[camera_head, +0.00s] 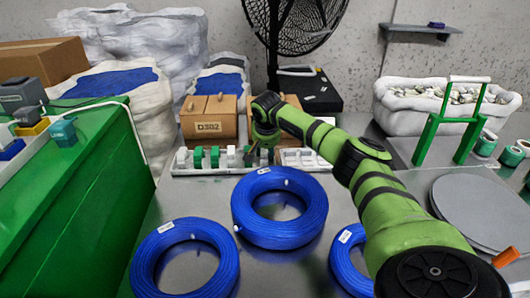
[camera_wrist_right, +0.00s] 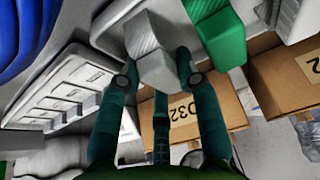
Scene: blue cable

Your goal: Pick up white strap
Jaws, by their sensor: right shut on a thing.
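A white strap (camera_wrist_right: 148,36), folded into a small block, sits between the fingers of my right gripper (camera_wrist_right: 157,68) in the right wrist view. The fingers are shut on it from both sides. In the head view my right gripper (camera_head: 260,148) is at the right part of a white rack (camera_head: 215,170), small and partly hidden by my arm. I cannot tell whether the strap is clear of the rack. Other white and green straps stand in the rack; a green strap (camera_wrist_right: 217,32) is close beside the held one. My left gripper is not in view.
Brown cardboard boxes (camera_head: 209,117) stand right behind the rack. Blue cable coils (camera_head: 279,207) lie on the grey table in front. A second white tray (camera_head: 300,158) is to the right. A green bench (camera_head: 80,190) is on the left.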

